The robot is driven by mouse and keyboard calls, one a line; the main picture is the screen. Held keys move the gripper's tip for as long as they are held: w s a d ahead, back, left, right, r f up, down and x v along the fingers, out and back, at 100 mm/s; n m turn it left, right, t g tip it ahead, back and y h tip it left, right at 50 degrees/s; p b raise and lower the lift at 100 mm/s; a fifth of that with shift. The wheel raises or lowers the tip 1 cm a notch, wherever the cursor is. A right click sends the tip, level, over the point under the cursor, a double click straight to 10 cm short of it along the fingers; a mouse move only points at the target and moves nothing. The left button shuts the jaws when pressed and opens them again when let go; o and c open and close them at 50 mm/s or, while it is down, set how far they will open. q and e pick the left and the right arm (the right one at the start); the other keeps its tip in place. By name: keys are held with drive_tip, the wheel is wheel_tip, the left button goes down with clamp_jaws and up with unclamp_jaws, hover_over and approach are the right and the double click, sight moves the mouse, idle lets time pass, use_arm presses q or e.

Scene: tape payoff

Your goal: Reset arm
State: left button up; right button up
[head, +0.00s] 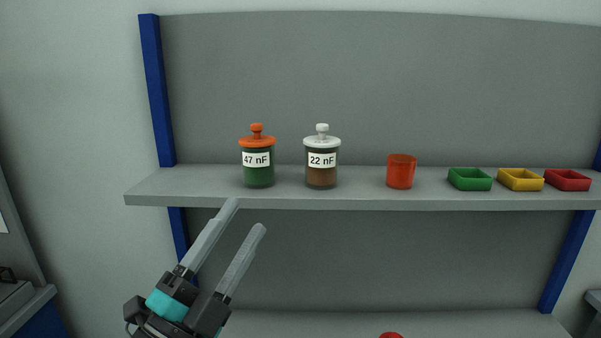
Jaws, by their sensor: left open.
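My left gripper (246,216) shows at the lower left, its two long grey fingers pointing up and to the right. The fingers are apart with nothing between them. The fingertips appear in front of and below the front edge of the grey shelf (350,201). My right gripper is not in view. On the shelf stand a green jar (258,175) with an orange lid and a "47 nF" label, and a brown jar (321,177) with a white lid and a "22 nF" label. Both are upright and apart from the gripper.
Right of the jars stand an orange-red cup (401,172), a green tray (470,180), a yellow tray (520,180) and a red tray (568,181). Blue posts (155,90) hold the shelf.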

use_arm(q)
drive_tip(key=a+f+n+g+y, duration=0.2)
drive_tip(key=a+f+n+y, duration=0.25)
drive_tip(key=f, duration=0.25)
drive_tip(key=s+a+f+n+g+y, duration=0.1)
drive_tip(key=a+f+n+g+y, duration=0.1)
drive_tip(key=a+f+n+y, duration=0.3)
drive_tip(key=a+f+n+g+y, duration=0.1)
drive_tip(key=f+n+g+y, duration=0.25)
drive_tip(key=f+n, duration=0.35)
drive_tip(key=s+d+f+n+g+h, duration=0.2)
drive_tip(key=s+f+g, duration=0.8)
drive_tip(key=s+f, duration=0.75)
drive_tip(key=s+f+g, duration=0.1)
drive_tip(key=s+f, duration=0.2)
drive_tip(key=f, duration=1.8)
drive_tip(key=s+a+f+g, duration=0.1)
drive_tip(key=s+a+f, duration=0.1)
drive_tip(key=s+f, duration=1.1)
drive_tip(key=s, duration=0.2)
drive_tip(key=shift+s+a+f+y, duration=0.25)
drive_tip(key=shift+s+f+y, duration=0.05)
drive_tip(key=shift+f, duration=0.1)
drive_tip(key=shift+g, duration=0.25)
drive_tip(key=shift+c, duration=0.2)
